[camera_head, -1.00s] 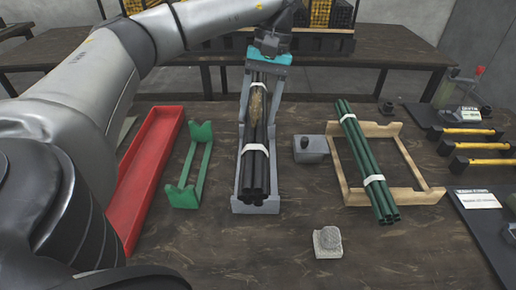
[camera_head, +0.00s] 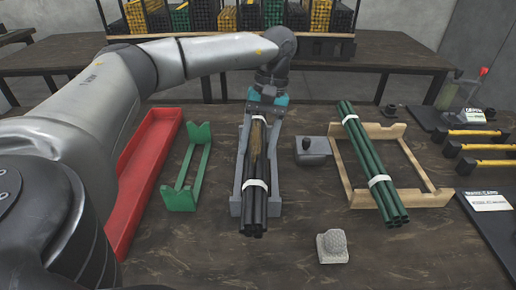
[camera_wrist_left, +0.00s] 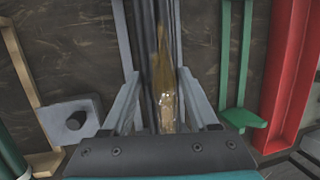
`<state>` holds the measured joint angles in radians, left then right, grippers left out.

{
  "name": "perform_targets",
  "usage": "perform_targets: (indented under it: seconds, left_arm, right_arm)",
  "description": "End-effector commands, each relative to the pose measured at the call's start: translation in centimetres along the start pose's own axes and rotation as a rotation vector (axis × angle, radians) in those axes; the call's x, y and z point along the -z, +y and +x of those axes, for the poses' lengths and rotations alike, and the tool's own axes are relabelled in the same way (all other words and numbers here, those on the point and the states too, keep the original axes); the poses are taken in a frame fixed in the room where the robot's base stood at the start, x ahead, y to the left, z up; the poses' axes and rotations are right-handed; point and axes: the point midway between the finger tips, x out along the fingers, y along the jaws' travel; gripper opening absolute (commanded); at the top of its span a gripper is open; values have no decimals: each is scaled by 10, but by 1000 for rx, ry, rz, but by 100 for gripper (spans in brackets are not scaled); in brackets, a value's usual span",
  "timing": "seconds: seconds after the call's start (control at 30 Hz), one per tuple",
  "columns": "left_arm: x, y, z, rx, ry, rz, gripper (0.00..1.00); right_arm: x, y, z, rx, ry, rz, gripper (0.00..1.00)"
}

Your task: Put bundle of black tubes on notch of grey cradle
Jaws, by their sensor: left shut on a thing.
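The bundle of black tubes (camera_head: 254,208) lies lengthwise over the grey cradle (camera_head: 237,198), with a white band around it and a brownish patch farther up. Its near end sticks out past the cradle's near end. I cannot tell whether the tubes rest in the notch or hang just above it. My left gripper (camera_head: 266,108), with teal parts, is shut on the bundle's far end. In the left wrist view the bundle (camera_wrist_left: 159,50) runs between the grey fingers (camera_wrist_left: 160,112), with cradle rails on both sides. My right gripper is not in view.
A green cradle (camera_head: 181,198) and a red tray (camera_head: 124,225) stand left. A grey block with a black knob (camera_head: 312,153) stands close on the right, then a wooden frame (camera_head: 430,198) with green tubes (camera_head: 372,165). A rough grey block (camera_head: 332,247) lies in front.

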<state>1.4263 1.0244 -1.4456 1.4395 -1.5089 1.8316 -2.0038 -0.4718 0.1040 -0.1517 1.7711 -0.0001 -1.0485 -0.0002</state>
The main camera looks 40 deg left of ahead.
Motion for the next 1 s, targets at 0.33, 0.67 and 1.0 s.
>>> perform_targets:
  seconds: [0.33,0.67,1.0]
  left_arm:
    - [1,2,3,-3,2,1,0]
    - [2,2,7,-1,0,1,81]
    - [2,2,6,-1,1,1,90]
  right_arm:
    - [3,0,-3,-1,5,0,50]
    - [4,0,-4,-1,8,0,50]
    - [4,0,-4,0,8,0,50]
